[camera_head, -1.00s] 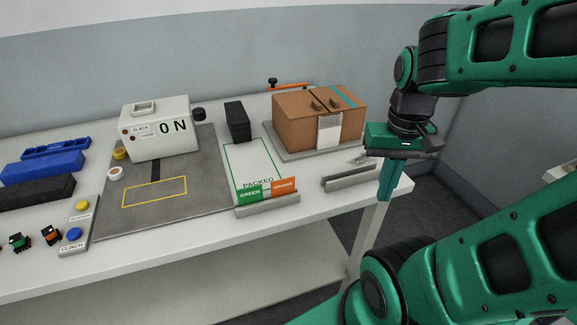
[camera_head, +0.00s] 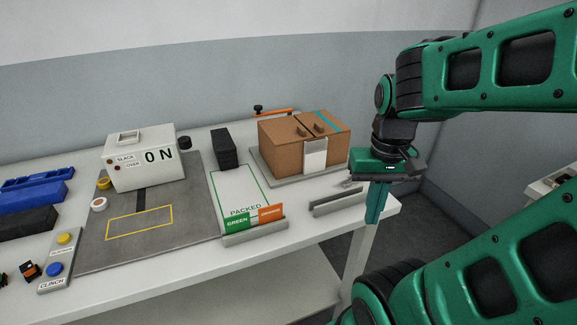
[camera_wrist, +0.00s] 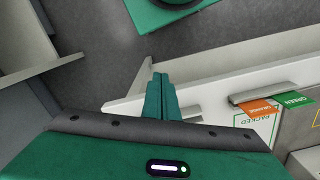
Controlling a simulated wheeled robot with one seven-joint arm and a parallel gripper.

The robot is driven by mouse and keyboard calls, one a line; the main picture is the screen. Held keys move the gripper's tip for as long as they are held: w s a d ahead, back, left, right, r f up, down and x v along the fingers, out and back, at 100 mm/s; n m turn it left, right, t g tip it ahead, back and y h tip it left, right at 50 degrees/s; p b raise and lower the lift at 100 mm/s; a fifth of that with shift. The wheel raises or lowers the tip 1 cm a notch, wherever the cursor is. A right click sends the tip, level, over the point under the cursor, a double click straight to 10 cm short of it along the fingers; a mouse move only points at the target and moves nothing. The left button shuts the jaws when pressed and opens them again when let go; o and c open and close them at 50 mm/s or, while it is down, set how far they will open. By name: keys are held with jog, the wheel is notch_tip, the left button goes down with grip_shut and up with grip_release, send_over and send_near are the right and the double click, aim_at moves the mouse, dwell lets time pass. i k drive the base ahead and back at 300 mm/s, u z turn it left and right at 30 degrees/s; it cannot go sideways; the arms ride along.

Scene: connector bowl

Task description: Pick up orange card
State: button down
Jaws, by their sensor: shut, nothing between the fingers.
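The orange card (camera_head: 271,213) stands upright in a grey holder (camera_head: 255,231) at the table's front edge, right beside the green card (camera_head: 237,223). In the wrist view the orange card (camera_wrist: 258,108) shows at the right, with the green card (camera_wrist: 294,99) next to it. My gripper (camera_head: 374,220) points down at the table's right end, to the right of the orange card and apart from it. In the wrist view my gripper's fingers (camera_wrist: 160,82) are together with nothing between them.
An empty grey rail (camera_head: 338,202) lies between my gripper and the card holder. A brown box (camera_head: 290,148) stands behind. A white machine (camera_head: 140,163) marked ON stands on a grey mat (camera_head: 190,235). Blue and yellow buttons (camera_head: 59,256) are at the left.

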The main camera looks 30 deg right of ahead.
aim_at(272, 213)
jog(key=z, duration=1.05)
jog(key=k, duration=1.3)
jog(key=u, duration=0.3)
jog(key=i, duration=1)
jog(key=z, duration=0.05)
